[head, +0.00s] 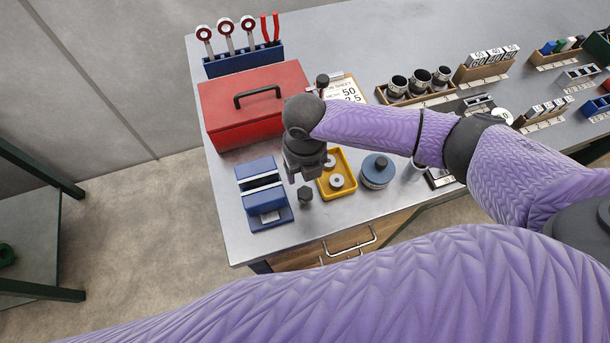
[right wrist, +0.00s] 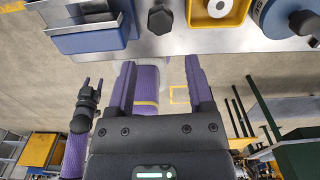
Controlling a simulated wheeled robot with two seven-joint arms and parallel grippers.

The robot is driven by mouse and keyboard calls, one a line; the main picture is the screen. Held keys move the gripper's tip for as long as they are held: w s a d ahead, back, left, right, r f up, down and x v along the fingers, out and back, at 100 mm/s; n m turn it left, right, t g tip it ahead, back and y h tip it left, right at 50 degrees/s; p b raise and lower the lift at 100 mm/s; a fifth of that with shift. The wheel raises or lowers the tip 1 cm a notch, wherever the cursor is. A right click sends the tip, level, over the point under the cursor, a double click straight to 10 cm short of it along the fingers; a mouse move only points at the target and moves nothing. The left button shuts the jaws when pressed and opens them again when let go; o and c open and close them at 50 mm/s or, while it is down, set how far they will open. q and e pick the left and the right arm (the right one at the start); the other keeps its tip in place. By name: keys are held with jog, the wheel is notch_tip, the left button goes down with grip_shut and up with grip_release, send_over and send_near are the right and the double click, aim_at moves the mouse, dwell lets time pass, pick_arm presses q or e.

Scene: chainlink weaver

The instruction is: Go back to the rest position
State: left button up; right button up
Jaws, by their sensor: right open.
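My right gripper (head: 304,172) hangs over the front left part of the grey workbench (head: 350,212) in the head view, between a blue slotted block (head: 263,186) and a yellow tray (head: 349,191). In the right wrist view its two purple fingers are spread and nothing is between them; the right gripper (right wrist: 160,88) is open. The bench edge lies across the top of that view. My left gripper (right wrist: 92,90) shows at the left of the right wrist view, away from the bench, with its fingers apart and empty. It is not visible in the head view.
A red toolbox (head: 245,120) stands behind my right gripper. A dark hexagonal knob (head: 305,196) is just in front of it. The yellow tray holds metal rings, and a round blue container (head: 377,171) stands right of it. Floor (head: 175,220) left of the bench is clear.

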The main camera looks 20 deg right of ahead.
pick_arm(q)
jog(key=shift+d, duration=0.4)
